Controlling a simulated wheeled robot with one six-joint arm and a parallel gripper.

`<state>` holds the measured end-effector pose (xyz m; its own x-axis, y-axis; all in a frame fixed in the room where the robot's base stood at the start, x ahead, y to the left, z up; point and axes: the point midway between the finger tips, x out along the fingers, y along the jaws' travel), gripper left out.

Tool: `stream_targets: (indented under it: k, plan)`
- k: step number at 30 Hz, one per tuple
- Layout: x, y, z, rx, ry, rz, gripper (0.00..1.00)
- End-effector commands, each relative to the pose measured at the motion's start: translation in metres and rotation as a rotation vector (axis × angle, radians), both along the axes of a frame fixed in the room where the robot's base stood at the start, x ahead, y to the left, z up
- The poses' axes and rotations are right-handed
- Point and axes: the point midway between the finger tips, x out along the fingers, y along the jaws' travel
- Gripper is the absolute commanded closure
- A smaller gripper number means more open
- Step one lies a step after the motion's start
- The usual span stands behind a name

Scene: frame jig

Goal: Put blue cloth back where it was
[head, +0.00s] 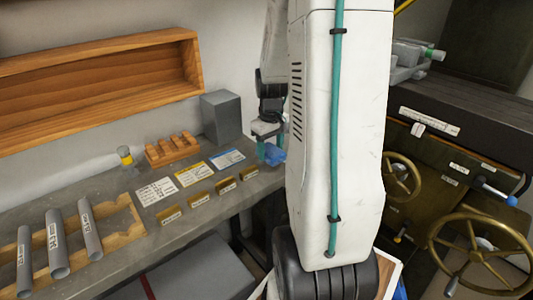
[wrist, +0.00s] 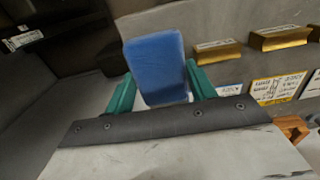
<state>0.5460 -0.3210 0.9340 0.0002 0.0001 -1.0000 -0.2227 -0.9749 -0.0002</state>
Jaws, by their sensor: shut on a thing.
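The blue cloth (wrist: 156,62) is between the two green fingers of my gripper (wrist: 160,92) in the wrist view, and the fingers are shut on it. It looks like a folded, flat block standing up from the fingers. In the head view the cloth (head: 272,154) shows at the right end of the grey bench, just left of my white arm. My gripper (head: 261,145) is there too, partly hidden by my arm. I cannot tell whether the cloth touches the bench.
The bench (head: 120,208) carries label cards (head: 192,174), small brass blocks (head: 225,186), a wooden rack (head: 172,150), a grey box (head: 221,117) and grey tubes (head: 56,243). A wooden shelf (head: 100,80) hangs above. A machine with handwheels (head: 492,240) stands at the right.

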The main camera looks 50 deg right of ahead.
Motion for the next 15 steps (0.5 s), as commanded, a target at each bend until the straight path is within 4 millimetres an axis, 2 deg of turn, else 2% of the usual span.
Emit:
stream_targets:
  k: [3,9,15]
  plan:
    - [0.004,-0.007,-0.002,0.000,0.001,0.001,0.63]
    - [0.000,-0.011,-0.034,0.003,0.003,-0.008,0.63]
    - [0.000,-0.013,-0.037,0.001,0.000,-0.010,0.63]
